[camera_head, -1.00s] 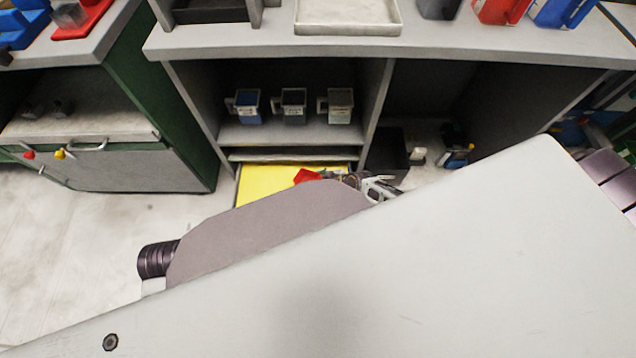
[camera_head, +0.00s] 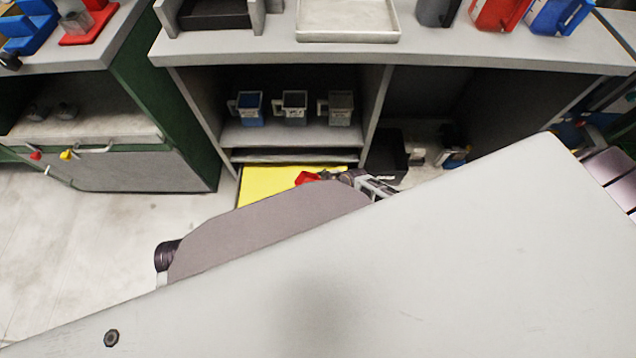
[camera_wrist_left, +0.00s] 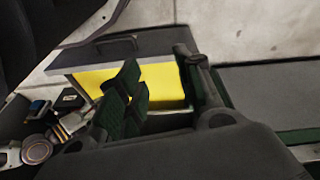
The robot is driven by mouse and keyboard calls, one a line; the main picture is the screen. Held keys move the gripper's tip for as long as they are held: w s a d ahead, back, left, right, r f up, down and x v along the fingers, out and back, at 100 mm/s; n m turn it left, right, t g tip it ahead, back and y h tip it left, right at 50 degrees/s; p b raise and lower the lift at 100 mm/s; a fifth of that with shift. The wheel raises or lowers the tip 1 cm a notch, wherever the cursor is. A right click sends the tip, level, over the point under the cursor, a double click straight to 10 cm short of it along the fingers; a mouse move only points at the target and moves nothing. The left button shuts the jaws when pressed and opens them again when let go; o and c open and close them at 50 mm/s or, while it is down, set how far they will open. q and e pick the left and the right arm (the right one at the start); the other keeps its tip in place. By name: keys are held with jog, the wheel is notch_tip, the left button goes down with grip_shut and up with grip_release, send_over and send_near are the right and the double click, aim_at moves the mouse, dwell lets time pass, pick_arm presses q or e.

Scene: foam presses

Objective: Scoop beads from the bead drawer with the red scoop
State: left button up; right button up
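The bead drawer, filled with yellow beads (camera_head: 262,184), is pulled out low under the bench. It also shows beyond my fingers in the left wrist view (camera_wrist_left: 98,79). The red scoop (camera_head: 306,178) is a small red patch over the drawer's right part. I cannot tell whether it touches the beads. A gripper (camera_head: 368,184), apparently my left, is just right of the scoop, partly hidden by my arm. My right gripper cannot be made out.
Several grey-handled jugs (camera_head: 294,108) stand on the shelf above the drawer. A black box (camera_head: 387,157) stands in the right compartment. A green-sided cabinet (camera_head: 160,110) is at the left, with bare floor (camera_head: 110,215) before it. My own large pale panel hides the lower right.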

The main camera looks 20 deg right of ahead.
jog(key=shift+w+a+f+g+p, duration=0.1)
jog(key=shift+g+p, duration=0.2)
jog(key=shift+p, duration=0.2)
pick_arm(q)
jog(key=shift+s+a+f+g+p, duration=0.15)
jog(key=shift+s+f+p, duration=0.1)
jog(key=shift+f, duration=0.45)
jog(key=shift+s+a+f+g+p, duration=0.15)
jog(key=shift+f+p, duration=0.1)
jog(key=shift+f, duration=0.4)
pick_arm(e)
jog(key=shift+w+a+f+g+h, duration=0.1)
jog(key=shift+f+g+h, duration=0.1)
jog(key=shift+g+h, duration=0.15)
